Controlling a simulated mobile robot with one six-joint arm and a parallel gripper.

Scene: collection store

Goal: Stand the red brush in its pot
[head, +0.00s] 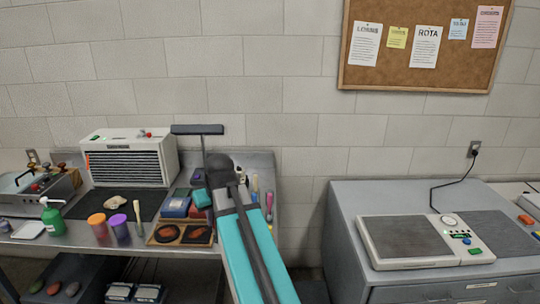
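My teal and black arm reaches up the middle of the head view over the right end of the steel bench (190,248). I cannot make out my gripper's fingers. A slim pinkish-red upright thing (269,204) shows just right of my arm; it may be the red brush, but it is too small to be sure. A pale-handled tool (255,186) stands close to it. What holds them is mostly hidden by my arm. A tan-handled brush-like tool (138,216) is near the front edge. An orange-topped pot (98,227) and a purple-topped pot (120,229) stand left of it.
A white vented unit (131,159) stands at the back on the bench, with a dark bar on a post (197,129) beside it. A dark mat (82,205), a green pump bottle (52,218) and a framed tray (166,234) fill the bench. A grey cabinet (343,235) stands right, across a gap.

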